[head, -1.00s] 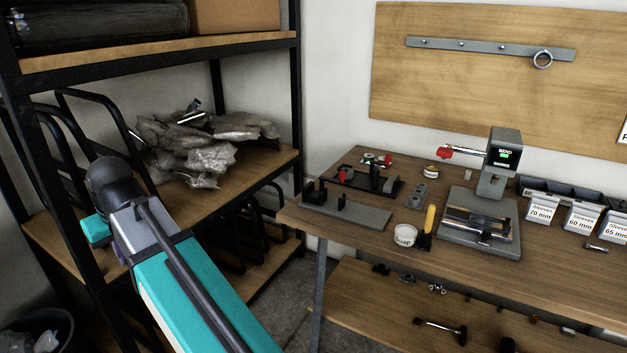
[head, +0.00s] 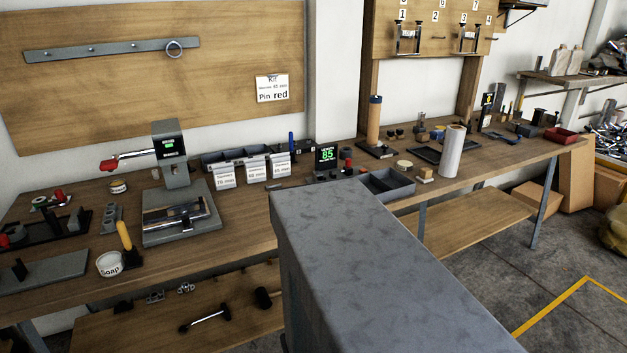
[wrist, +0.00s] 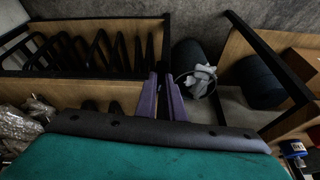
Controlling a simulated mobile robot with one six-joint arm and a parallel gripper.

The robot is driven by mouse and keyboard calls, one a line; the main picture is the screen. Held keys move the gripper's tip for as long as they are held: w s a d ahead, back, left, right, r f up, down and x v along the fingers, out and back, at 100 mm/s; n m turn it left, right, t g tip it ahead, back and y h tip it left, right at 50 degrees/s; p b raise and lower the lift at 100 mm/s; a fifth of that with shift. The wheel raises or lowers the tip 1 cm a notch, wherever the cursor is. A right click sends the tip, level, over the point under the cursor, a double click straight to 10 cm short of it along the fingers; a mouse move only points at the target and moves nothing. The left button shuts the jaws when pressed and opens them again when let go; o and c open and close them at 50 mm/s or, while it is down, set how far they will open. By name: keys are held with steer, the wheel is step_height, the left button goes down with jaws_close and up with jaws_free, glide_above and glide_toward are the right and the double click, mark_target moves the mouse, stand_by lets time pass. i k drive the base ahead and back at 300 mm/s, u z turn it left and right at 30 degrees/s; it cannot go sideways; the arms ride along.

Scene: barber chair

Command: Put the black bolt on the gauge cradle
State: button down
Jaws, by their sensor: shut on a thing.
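My gripper (wrist: 163,97) shows in the wrist view with its two purple fingers close together. It is shut on a small dark thing, most likely the black bolt, hard to make out against the dark background. My gripper is out of the head view. A gauge display (head: 327,157) reading "LENGTH 85" stands at the back of the bench. I cannot clearly make out its cradle, and part of the bench in front of it is hidden. My gripper is far from the display, over the shelving side.
The bench (head: 260,210) holds a bend-marking press (head: 180,205), sleeve bins (head: 258,168), a grey tray (head: 385,187), a white roll (head: 452,152) and a soap tub (head: 110,264). The wrist view shows black looped frames (wrist: 75,52) on a shelf and a dark bin (wrist: 190,62).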

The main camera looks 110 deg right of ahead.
mark_target(330, 176)
steer(key=u, duration=0.15)
steer(key=k, duration=1.05)
steer(key=z, duration=1.8)
